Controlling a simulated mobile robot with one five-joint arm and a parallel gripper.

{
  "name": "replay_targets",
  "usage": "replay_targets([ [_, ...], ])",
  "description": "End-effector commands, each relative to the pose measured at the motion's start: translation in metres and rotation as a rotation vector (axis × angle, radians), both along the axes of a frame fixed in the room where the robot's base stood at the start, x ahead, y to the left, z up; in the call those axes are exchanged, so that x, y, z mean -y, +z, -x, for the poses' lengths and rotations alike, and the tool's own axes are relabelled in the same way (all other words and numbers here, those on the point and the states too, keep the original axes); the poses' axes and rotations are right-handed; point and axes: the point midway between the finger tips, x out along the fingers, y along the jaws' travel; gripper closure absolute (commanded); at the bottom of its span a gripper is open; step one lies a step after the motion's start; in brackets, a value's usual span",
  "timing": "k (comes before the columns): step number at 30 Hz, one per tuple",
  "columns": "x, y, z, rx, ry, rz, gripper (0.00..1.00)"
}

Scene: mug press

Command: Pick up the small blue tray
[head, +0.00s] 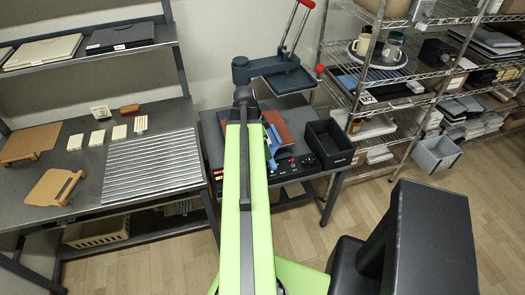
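I cannot tell for certain which thing is the small blue tray. A blue flat edge (345,80) also shows on the wire shelf, partly under other things. A small bright blue piece (272,139) shows just right of my green arm, beside a reddish-brown piece; its full shape is hidden. My arm reaches forward over the middle table.
A black open bin (329,144) stands on the right of the middle table (211,130). The left workbench (55,190) holds wooden boards, small blocks and a ribbed silver mat (153,163). The wire rack (395,100) at right is loaded. Open wooden floor (300,215) lies in front.

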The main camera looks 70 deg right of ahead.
Motion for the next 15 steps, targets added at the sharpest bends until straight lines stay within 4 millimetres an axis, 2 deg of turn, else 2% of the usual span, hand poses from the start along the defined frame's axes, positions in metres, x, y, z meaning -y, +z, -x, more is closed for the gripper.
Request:
replay_targets([
  [1,0.002,-0.023,0.002,0.000,-0.001,0.000,0.12],
  [5,0.007,-0.046,0.008,0.000,-0.001,0.000,0.12],
  [7,0.008,-0.051,0.010,0.000,0.000,0.000,0.12],
  [12,0.009,-0.050,0.010,0.000,0.002,0.000,0.12],
  [15,0.011,-0.059,0.012,0.000,0.002,0.000,0.12],
])
